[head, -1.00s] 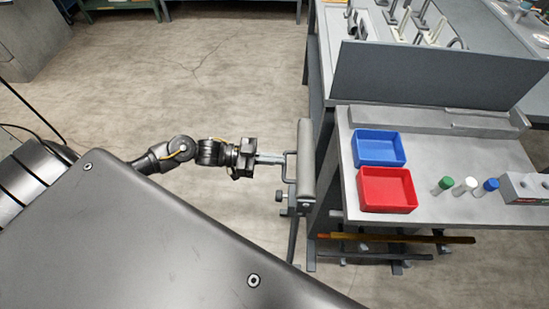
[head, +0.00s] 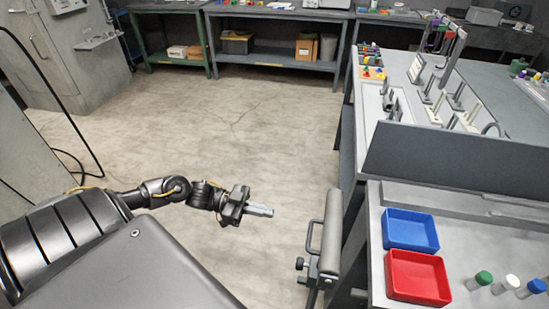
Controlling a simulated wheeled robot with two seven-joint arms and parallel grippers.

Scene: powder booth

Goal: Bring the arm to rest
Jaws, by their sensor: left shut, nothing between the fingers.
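My left gripper (head: 260,209) is in the head view, left of the workbench. It is shut and empty, held out over the open floor (head: 250,130) with its fingers pointing right. Its arm comes in from the left. The gripper is apart from the grey padded bar (head: 331,232) at the bench's left side, with a gap of floor between them. My right gripper is not in view.
A blue tray (head: 410,229) and a red tray (head: 417,277) sit on the bench (head: 379,290), with green-capped (head: 479,281), white-capped (head: 505,285) and blue-capped (head: 531,289) vials beside them. Shelved tables (head: 275,64) and a grey cabinet (head: 75,55) stand at the back.

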